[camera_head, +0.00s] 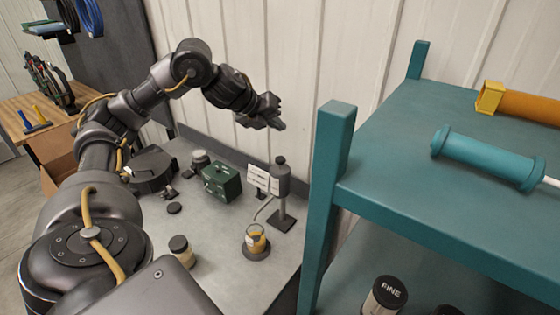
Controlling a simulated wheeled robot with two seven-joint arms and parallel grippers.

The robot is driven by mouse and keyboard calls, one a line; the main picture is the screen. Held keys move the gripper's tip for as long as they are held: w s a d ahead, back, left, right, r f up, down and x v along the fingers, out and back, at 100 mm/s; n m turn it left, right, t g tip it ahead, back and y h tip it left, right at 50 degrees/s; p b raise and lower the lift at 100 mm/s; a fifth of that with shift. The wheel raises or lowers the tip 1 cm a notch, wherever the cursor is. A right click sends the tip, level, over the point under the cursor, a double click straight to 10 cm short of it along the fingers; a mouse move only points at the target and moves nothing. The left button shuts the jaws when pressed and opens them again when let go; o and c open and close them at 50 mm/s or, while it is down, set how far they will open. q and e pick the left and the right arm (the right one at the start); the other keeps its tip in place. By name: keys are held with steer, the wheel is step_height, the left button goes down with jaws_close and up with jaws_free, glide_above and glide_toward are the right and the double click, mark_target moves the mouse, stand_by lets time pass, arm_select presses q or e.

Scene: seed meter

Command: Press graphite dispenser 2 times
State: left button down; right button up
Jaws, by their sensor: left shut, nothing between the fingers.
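The graphite dispenser (282,186) seems to be the dark grey pump with a round knob on top, standing on a post and square base on the grey bench. A hose runs from it toward a jar with yellowish contents (256,239) on a dark round base in front. My left gripper (280,124) is shut and empty. It is raised above the bench, above and slightly left of the dispenser's knob, and apart from it. My right gripper is not in view.
A teal shelf (332,150) stands close right of the dispenser, with a teal cylinder (488,157) on top and a jar marked FINE (384,296) below. A green box (222,182), a white card (258,179) and a lidded jar (181,251) stand on the grey bench (215,268).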

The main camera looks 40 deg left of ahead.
mark_target(282, 158)
arm_select(q)
step_height(282, 158, down, 7)
steer(key=b, duration=0.6)
steer(key=shift+f, duration=0.35)
stand_by(1.4)
steer(key=shift+f+b, duration=0.4)
steer(key=shift+b, duration=0.05)
steer(key=shift+d+f+b, duration=0.1)
steer(key=shift+f+b, duration=0.6)
steer(key=shift+f, duration=0.25)
stand_by(0.8)
steer(key=shift+s+r, duration=0.1)
steer(key=shift+r+p, duration=1.2)
steer(key=shift+p, duration=0.05)
steer(key=shift+r, duration=0.1)
